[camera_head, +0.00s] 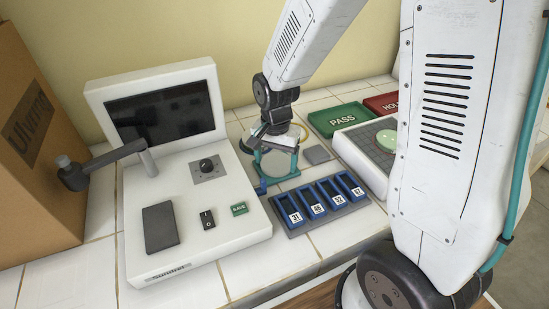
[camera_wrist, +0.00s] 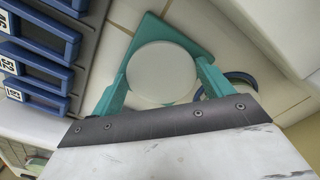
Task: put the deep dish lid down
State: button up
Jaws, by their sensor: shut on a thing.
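The deep dish lid, a pale round disc (camera_wrist: 162,74), lies between the teal fingers of my gripper (camera_wrist: 160,82) in the wrist view. My gripper (camera_head: 275,158) is shut on the lid and points down at the counter behind the numbered slots in the head view. There the lid (camera_head: 279,164) shows only in part below the wrist. A teal flat piece (camera_wrist: 150,30) shows beyond the lid in the wrist view. I cannot tell whether the lid touches what is below it.
A rack with several blue numbered slots (camera_head: 290,225) stands close in front of my gripper. A white console with a screen (camera_head: 162,108) is at left. A grey square pad (camera_head: 317,154), green PASS tray (camera_head: 338,119) and red tray (camera_head: 385,104) are to the right.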

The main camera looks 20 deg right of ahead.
aim_at(275, 165)
jog(key=o, duration=0.9)
jog(key=shift+o, duration=0.2)
notch_tip(275, 165, up, 12)
jog(key=s+d+r+n, duration=0.1)
jog(key=s+r+n, duration=0.1)
jog(key=s, duration=0.5)
jog(key=s+d+r+n, duration=0.1)
jog(key=s+r+n, duration=0.2)
jog(key=s, duration=0.4)
jog(key=s+d+r+n+t, duration=0.1)
jog(key=s+r+n, duration=0.2)
jog(key=s, duration=0.4)
jog(key=shift+s+r+n, duration=0.2)
jog(key=shift+s+n, duration=0.15)
jog(key=shift+n, duration=0.15)
